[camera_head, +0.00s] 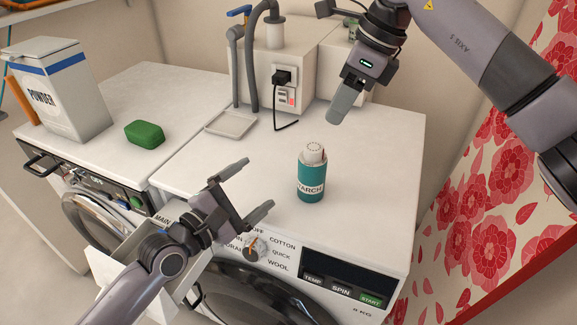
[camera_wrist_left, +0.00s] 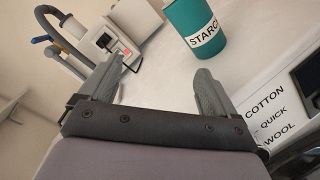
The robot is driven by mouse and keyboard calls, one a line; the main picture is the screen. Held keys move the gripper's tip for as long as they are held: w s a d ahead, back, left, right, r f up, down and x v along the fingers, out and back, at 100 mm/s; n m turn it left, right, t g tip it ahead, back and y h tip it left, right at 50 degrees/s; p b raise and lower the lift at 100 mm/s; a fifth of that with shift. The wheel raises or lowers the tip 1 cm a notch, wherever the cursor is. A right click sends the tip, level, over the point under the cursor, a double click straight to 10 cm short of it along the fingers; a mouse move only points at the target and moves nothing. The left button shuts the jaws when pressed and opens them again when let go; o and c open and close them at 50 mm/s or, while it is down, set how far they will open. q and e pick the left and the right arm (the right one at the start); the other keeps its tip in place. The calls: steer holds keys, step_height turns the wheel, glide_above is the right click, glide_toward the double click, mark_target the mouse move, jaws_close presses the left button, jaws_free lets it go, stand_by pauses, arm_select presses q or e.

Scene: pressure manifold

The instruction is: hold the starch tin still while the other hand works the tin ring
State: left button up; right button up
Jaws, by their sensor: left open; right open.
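The starch tin (camera_head: 311,180) is a teal cylinder with a white label and a pale perforated top. It stands upright on the white washer top. The tin ring (camera_head: 313,157) appears to be the pale collar around its top. My left gripper (camera_head: 254,187) is open and empty, to the left of the tin and apart from it, over the front edge. In the left wrist view the tin (camera_wrist_left: 196,28) stands beyond the open fingers (camera_wrist_left: 160,82), its top cut off. My right gripper (camera_head: 340,104) is above and behind the tin, apart from it, its fingers seen edge-on.
A shallow grey tray (camera_head: 230,124) lies behind the tin to the left. A green block (camera_head: 144,134) and a powder box (camera_head: 62,90) stand on the left machine. A wall box (camera_head: 270,62) with plug and hoses stands behind. The top around the tin is clear.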

mark_target(299, 167)
arm_select(q)
steer(key=w+r+n, duration=0.1)
steer(key=w+r+n+g, duration=0.1)
steer(key=w, duration=0.1)
steer(key=w+a+r+n, duration=0.1)
steer(key=w+n, duration=0.1)
steer(key=shift+w+g+h, duration=0.2)
steer(key=shift+g+h, duration=0.1)
steer(key=shift+g, duration=0.1)
steer(key=d+g, duration=0.1)
steer(key=d, duration=0.1)
steer(key=d+g+h, duration=0.1)
steer(key=d+g, duration=0.1)
steer(key=d+g+h, duration=0.1)
steer(key=d+g, duration=0.1)
steer(key=d, duration=0.1)
steer(key=shift+s+f+n, duration=0.3)
steer(key=shift+s, duration=0.1)
steer(key=shift+s+d+g, duration=0.2)
steer(key=shift+d+g, duration=0.1)
steer(key=shift+g, duration=0.2)
steer(key=shift+d, duration=0.6)
steer(key=shift+x, duration=3.2)
steer(key=shift+s, duration=0.1)
